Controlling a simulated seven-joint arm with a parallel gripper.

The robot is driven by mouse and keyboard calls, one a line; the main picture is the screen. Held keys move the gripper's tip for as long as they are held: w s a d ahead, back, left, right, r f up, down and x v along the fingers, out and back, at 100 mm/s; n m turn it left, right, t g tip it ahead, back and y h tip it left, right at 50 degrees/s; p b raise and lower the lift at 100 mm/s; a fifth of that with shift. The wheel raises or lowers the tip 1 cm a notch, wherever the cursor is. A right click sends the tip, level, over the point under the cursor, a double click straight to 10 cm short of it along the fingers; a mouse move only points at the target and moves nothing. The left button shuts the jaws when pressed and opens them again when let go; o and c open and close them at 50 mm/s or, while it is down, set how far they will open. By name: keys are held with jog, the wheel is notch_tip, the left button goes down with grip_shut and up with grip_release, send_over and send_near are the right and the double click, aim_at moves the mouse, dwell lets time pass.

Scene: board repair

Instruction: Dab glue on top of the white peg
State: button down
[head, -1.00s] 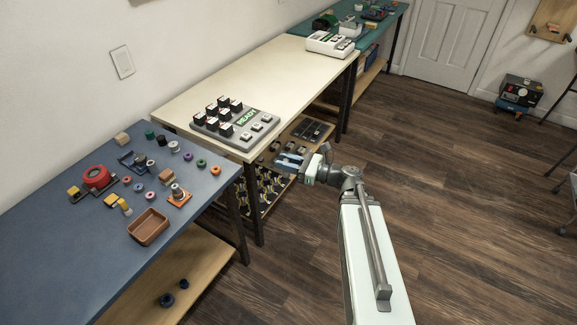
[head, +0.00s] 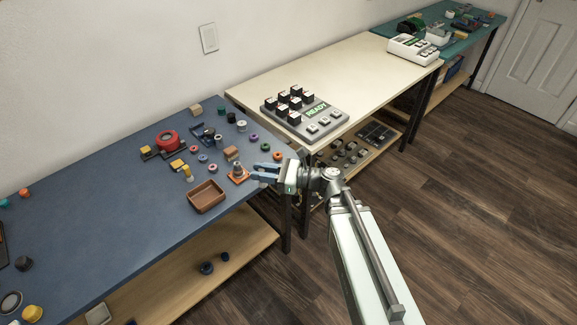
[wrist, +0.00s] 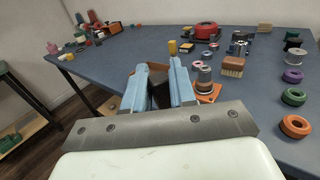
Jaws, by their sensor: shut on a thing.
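A brown tray (head: 207,197) stands at the blue table's (head: 110,215) front edge. The cream table (head: 345,80) holds a keyed panel (head: 305,112). The blue table's left middle is clear.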

jog(key=s+a+r+n+g+h, duration=0.1)
jog(key=s+a+n+g, duration=0.3)
jog(key=s+a, duration=0.75)
jog(key=s+a+n+g, duration=0.2)
jog(key=s+a+g, duration=0.55)
jog(key=a, duration=0.75)
jog(key=s+a+r+n+g+h, duration=0.1)
jog(key=s+a+n+g+h, duration=0.1)
jog(key=s+a, duration=0.75)
jog(key=s+a+r+n+g+h, duration=0.1)
jog(key=s+a, duration=0.4)
jog(key=s, duration=1)
jog(key=s+a+r+n+g+h, duration=0.2)
jog(key=s+a, duration=0.5)
jog(key=s, duration=0.5)
jog(key=w+a+f+m+t+y, duration=0.3)
jog(key=w+a+m+t+y, duration=0.35)
jog(key=w+a+t, duration=0.4)
jog(key=shift+m+h, duration=0.25)
jog(key=shift+m, duration=0.2)
jog(key=shift+s+a+f, duration=0.15)
jog(key=shift+s+f, duration=0.05)
jog(key=shift+f, duration=1.2)
jog(key=shift+s+a+f, duration=0.1)
jog(key=shift+s+f, duration=0.1)
jog(key=shift+f, duration=1.2)
jog(key=shift+f, duration=0.5)
